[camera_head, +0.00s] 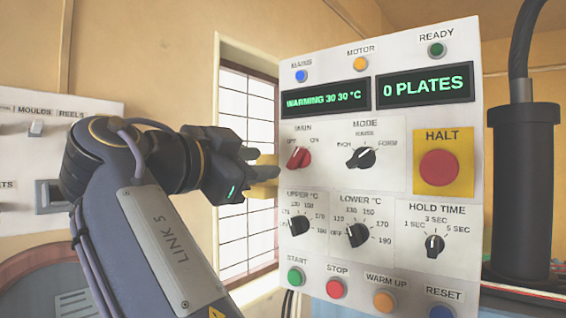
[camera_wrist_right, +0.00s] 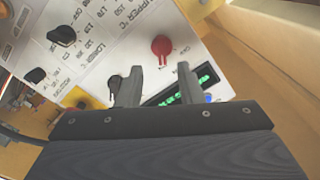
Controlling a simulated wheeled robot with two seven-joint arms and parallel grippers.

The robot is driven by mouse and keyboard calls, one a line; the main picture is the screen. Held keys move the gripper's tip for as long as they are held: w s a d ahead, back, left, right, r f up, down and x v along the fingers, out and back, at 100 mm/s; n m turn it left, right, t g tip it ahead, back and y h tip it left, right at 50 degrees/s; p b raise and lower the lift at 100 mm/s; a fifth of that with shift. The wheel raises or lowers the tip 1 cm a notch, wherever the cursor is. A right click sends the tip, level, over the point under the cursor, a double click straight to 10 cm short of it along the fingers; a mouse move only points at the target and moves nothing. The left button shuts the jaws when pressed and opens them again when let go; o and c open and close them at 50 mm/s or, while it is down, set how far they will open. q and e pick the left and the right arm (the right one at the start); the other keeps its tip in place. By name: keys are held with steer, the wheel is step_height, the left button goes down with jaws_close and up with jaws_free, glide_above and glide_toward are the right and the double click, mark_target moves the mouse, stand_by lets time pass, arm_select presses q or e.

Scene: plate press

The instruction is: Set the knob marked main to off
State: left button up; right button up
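The red main knob (camera_head: 299,157) is on the white control panel (camera_head: 400,205), under the label MAIN with OFF and ON marks. I cannot tell for certain which mark it points to. My right gripper (camera_head: 262,167) is just left of the knob, apart from it as far as I can see. The right wrist view shows the same red knob (camera_wrist_right: 162,46) beyond the fingertips. My right gripper (camera_wrist_right: 158,75) is open there, with nothing between its two fingers. My left gripper is not in view.
A black mode knob (camera_head: 361,158) and a red halt button (camera_head: 438,168) are to the right. Temperature knobs (camera_head: 357,234) sit below. A second panel (camera_head: 40,150) is at far left, a black cylinder (camera_head: 525,190) at far right.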

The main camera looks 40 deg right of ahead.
mark_target(291, 161)
steer(key=p+x, duration=0.1)
steer(key=x, duration=0.2)
steer(key=p+x, duration=0.1)
steer(key=x, duration=0.2)
steer(key=shift+d+r, duration=0.2)
steer(key=shift+d, duration=0.05)
steer(key=shift+w+d+f, duration=0.1)
steer(key=shift+w+d, duration=0.1)
steer(key=shift+d, duration=0.4)
jaws_close()
